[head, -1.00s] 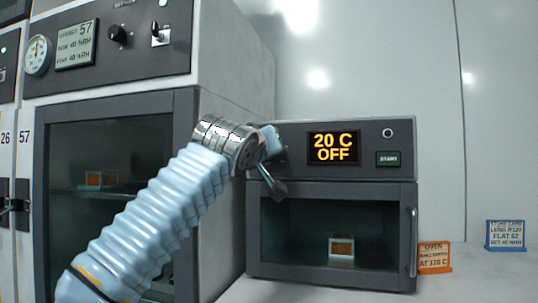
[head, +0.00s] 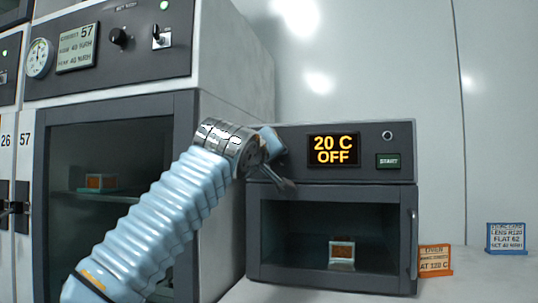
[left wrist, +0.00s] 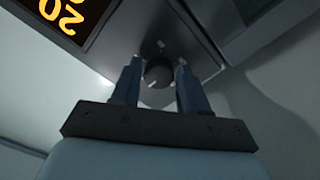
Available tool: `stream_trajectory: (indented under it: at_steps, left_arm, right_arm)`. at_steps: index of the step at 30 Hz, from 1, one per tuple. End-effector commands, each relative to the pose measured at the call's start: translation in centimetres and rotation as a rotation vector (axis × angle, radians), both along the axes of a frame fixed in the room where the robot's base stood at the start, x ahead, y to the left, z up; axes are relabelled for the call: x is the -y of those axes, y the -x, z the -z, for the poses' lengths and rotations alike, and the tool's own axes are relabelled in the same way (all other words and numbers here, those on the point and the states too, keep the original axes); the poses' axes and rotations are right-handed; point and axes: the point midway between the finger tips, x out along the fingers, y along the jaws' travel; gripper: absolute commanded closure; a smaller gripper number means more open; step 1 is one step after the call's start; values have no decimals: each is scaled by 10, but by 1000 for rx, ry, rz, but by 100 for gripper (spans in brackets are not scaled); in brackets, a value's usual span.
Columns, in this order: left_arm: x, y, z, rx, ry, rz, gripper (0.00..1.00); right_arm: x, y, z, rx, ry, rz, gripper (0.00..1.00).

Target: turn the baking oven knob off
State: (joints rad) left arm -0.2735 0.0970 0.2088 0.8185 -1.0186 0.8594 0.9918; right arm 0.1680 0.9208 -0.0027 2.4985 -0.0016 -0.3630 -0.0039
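The baking oven (head: 330,232) stands right of the tall cabinet, its door shut. Its display (head: 334,149) reads "20 C OFF". My left gripper (head: 280,162) is at the left end of the oven panel and hides the knob in the head view. In the left wrist view the dark round knob (left wrist: 158,73), with a pale pointer mark, sits between the fingers of my left gripper (left wrist: 158,64). The fingers are apart, one on each side of it, with small gaps showing; contact cannot be told. My right gripper is not in view.
A green START button (head: 388,161) is on the panel's right. A small sample block (head: 342,252) is inside the oven. An orange sign (head: 435,261) and a blue sign (head: 507,238) stand at the right. The cabinet (head: 222,160) is close behind my left arm.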

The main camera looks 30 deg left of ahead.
Motion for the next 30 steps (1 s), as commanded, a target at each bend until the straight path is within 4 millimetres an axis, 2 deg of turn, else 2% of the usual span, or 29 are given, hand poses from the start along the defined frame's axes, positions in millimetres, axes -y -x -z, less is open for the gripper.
stream_trajectory:
  at_steps: [1,3,11,14,17,24,30]
  left_arm:
    - [0,0,0,2,0,-1,48]
    - [-1,1,-1,3,-1,-1,39]
    - [-1,2,-2,6,-2,-1,39]
    - [1,8,-2,9,-2,0,39]
    - [5,24,-1,10,-1,3,39]
    - [18,81,-1,10,-2,0,39]
    - [27,119,-2,6,-1,0,39]
  right_arm:
    - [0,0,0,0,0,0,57]
    - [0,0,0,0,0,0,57]
    - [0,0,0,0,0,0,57]
    - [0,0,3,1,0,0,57]
    - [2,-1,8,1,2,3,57]
    - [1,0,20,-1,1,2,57]
    - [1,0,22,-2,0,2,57]
